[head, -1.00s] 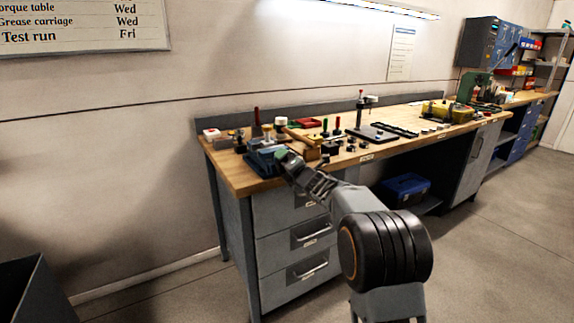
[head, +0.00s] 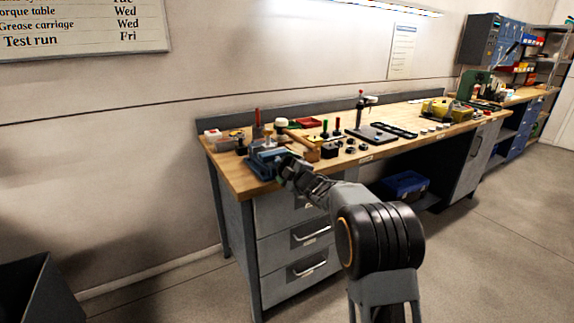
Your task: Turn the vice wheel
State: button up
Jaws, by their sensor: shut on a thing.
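The blue vice (head: 262,160) sits at the front left corner of the wooden workbench (head: 240,182), with a pale metal part above it. My gripper (head: 284,164) is at the vice's right front side, at the end of my arm reaching in from the lower right. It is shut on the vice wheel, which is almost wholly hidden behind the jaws. The wheel's angle cannot be read at this size.
A wooden-handled mallet (head: 300,140) lies just behind the gripper. Small knobs and dark blocks stand to the right, with a post stand (head: 361,112) further along. Drawers (head: 300,245) are below my arm. A blue toolbox (head: 405,184) sits under the bench.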

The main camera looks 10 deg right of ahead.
jog(key=m+p, duration=0.3)
jog(key=m, duration=0.4)
jog(key=shift+d+r+p, duration=0.1)
jog(key=shift+r+p, duration=0.05)
jog(key=shift+p, duration=0.25)
jog(key=m+p, duration=0.2)
jog(key=m, duration=0.2)
jog(key=shift+d, duration=0.1)
jog(key=m+p, duration=0.1)
jog(key=m, duration=0.2)
jog(key=shift+m+p, duration=0.3)
jog(key=shift+p, duration=0.1)
jog(key=m+p, duration=0.3)
jog(key=m, duration=0.3)
jog(key=shift+w+d, duration=0.1)
jog(key=shift+d, duration=0.05)
jog(key=m, duration=0.1)
jog(key=m+p, duration=0.1)
jog(key=m, duration=0.1)
jog(key=m+p, duration=0.1)
jog(key=m, duration=0.1)
jog(key=shift+f, duration=0.35)
jog(key=shift+m, duration=0.4)
jog(key=o, duration=0.7)
jog(key=shift+c, duration=0.2)
jog(key=shift+r, duration=0.1)
